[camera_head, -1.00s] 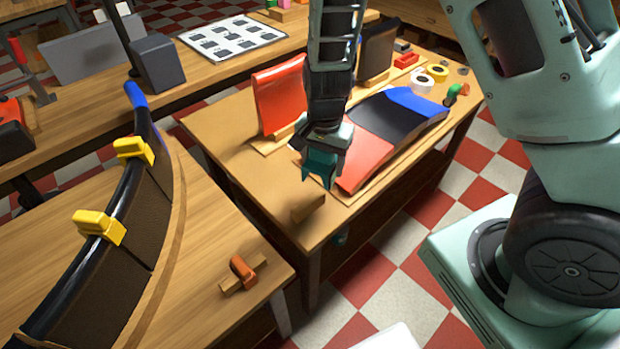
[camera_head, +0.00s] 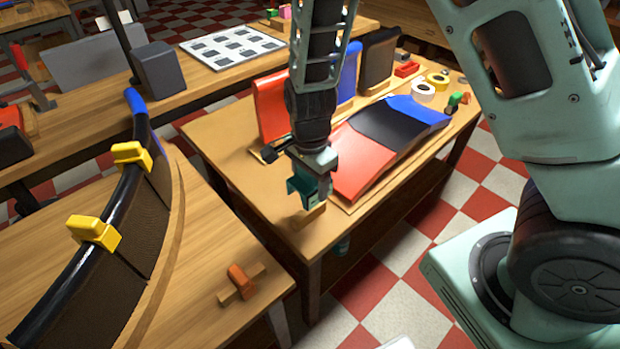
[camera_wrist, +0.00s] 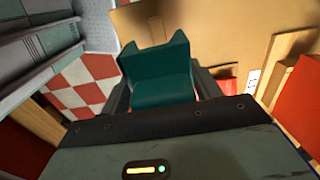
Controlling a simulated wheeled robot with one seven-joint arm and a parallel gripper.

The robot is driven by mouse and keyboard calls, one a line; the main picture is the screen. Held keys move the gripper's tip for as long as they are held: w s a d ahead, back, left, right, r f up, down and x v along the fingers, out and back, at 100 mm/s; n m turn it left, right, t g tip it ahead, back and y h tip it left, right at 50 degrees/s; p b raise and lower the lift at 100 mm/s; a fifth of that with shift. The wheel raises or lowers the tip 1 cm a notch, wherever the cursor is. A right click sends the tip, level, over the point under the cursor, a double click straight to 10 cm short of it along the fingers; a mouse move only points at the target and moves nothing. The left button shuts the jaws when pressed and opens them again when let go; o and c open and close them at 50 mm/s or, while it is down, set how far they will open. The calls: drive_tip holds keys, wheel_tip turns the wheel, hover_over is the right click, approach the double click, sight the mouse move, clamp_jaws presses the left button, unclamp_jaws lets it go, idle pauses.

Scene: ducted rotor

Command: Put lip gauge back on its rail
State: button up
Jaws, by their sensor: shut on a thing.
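A teal, notched piece, which I take to be the lip gauge (camera_head: 301,191), is held in my gripper (camera_head: 314,178). In the wrist view the teal lip gauge (camera_wrist: 160,75) sits between the two dark fingers of my gripper (camera_wrist: 162,98), its two prongs pointing away from the palm. A small wooden block (camera_head: 308,217), probably the rail, stands near the front edge of the middle table. The gauge is just above and slightly behind it in the picture; I cannot tell whether they touch.
A red, black and blue curved panel (camera_head: 385,135) lies to the right on the middle table (camera_head: 225,130). An upright red panel (camera_head: 271,108) stands behind my gripper. An orange piece (camera_head: 241,281) sits on a wooden strip on the left table, near a curved rim with yellow clamps (camera_head: 95,231).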

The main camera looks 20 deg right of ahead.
drive_tip(key=shift+f+b, duration=3.1)
drive_tip(key=shift+f, duration=1.6)
drive_tip(key=shift+f, duration=0.3)
drive_tip(key=o, duration=1.2)
wheel_tip(320, 180, up, 18)
drive_tip(key=shift+f+p, duration=0.25)
drive_tip(key=shift+p, duration=1)
drive_tip(key=s+a+r+n, duration=0.2)
drive_tip(key=s+n, duration=0.4)
drive_tip(key=n, duration=0.1)
drive_tip(key=s+a+r+n, duration=0.2)
drive_tip(key=s+n, duration=0.5)
drive_tip(key=s+a+r+n, duration=0.2)
drive_tip(key=s+n, duration=0.5)
drive_tip(key=n, duration=0.1)
drive_tip(key=shift+a+r+y, duration=0.1)
drive_tip(key=shift+r+y, duration=0.1)
drive_tip(key=shift+y, duration=0.1)
